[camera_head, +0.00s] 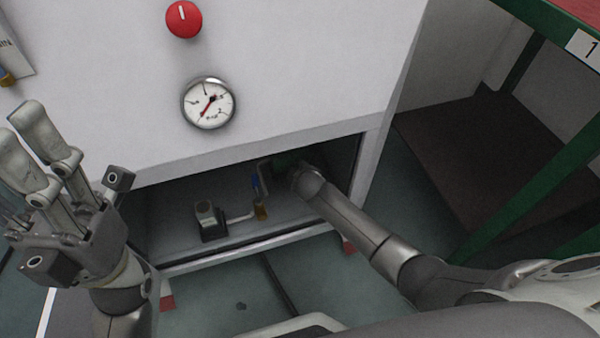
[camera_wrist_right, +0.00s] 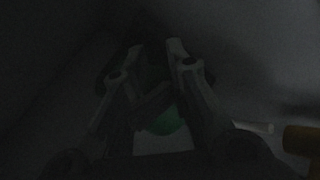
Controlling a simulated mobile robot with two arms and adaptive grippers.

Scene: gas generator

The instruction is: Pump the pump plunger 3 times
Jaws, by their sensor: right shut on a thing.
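My right arm reaches into the dark recess under the white cabinet (camera_head: 300,90). In the right wrist view my right gripper (camera_wrist_right: 155,60) has its two fingers around a dark part (camera_wrist_right: 153,100), likely the pump plunger, and is shut on it. The picture is very dark, so the plunger's shape and height are unclear. A green rounded part (camera_wrist_right: 166,121) shows just below the fingers; a green part (camera_head: 287,160) also shows beside my right wrist in the head view. My left gripper (camera_head: 18,128) is raised at the left, fingers apart and empty.
A gauge (camera_head: 208,103) and a red knob (camera_head: 184,19) are on the cabinet front. A green-framed table (camera_head: 520,75) stands at the right.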

